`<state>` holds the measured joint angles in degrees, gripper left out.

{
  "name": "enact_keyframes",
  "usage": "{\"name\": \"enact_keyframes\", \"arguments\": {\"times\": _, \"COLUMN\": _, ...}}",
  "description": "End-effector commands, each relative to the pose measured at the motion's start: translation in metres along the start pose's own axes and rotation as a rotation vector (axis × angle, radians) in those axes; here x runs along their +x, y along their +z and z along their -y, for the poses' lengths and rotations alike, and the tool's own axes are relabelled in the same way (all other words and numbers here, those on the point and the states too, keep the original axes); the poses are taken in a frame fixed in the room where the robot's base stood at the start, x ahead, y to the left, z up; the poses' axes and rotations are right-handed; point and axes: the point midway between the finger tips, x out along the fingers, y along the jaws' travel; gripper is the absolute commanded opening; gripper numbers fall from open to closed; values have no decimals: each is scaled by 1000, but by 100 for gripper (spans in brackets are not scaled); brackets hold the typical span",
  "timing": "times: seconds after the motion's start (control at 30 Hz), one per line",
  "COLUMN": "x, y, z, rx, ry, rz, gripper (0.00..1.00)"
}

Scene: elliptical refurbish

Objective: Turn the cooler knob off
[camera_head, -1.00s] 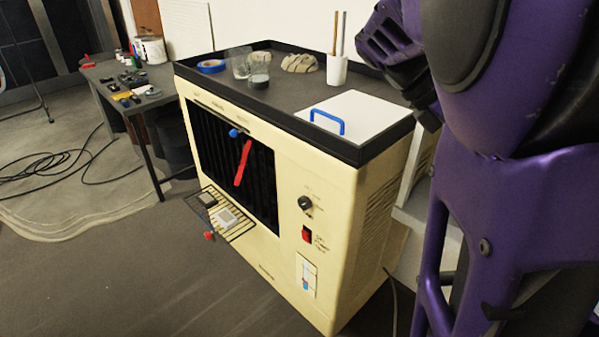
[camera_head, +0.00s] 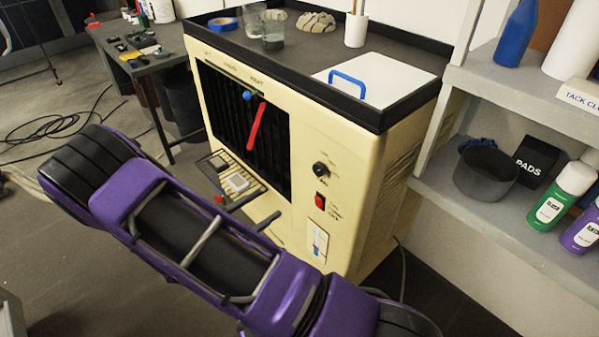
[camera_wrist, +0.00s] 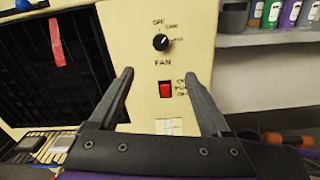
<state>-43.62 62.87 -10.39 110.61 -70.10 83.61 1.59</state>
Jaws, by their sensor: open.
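The cream cooler (camera_head: 345,215) stands in the middle of the head view. My gripper (camera_wrist: 158,74) is open and empty. Its fingers are apart on either side of the red switch (camera_wrist: 166,90), below the knob, touching neither.
A blue-handled white lid (camera_head: 385,78), a cup and glasses are on the cooler's top. A red strip (camera_head: 257,127) hangs on the dark grille. Shelves (camera_head: 480,205) with bottles stand at the right. A cable lies behind the cooler.

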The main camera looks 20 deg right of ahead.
Motion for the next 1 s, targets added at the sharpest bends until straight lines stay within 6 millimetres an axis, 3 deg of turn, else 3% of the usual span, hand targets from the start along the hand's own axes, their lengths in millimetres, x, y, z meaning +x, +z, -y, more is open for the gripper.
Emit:
{"name": "enact_keyframes", "arguments": {"times": 0.17, "x": 23, "y": -1, "z": 1, "rx": 1, "ry": -3, "rz": 0, "gripper": 82}}
{"name": "enact_keyframes", "arguments": {"times": 0.7, "x": 138, "y": 0, "z": 1, "rx": 3, "ry": -4, "rz": 1, "gripper": 82}}
{"name": "enact_keyframes", "arguments": {"times": 1.0, "x": 169, "y": 0, "z": 0, "rx": 3, "ry": -2, "rz": 0, "gripper": 82}}
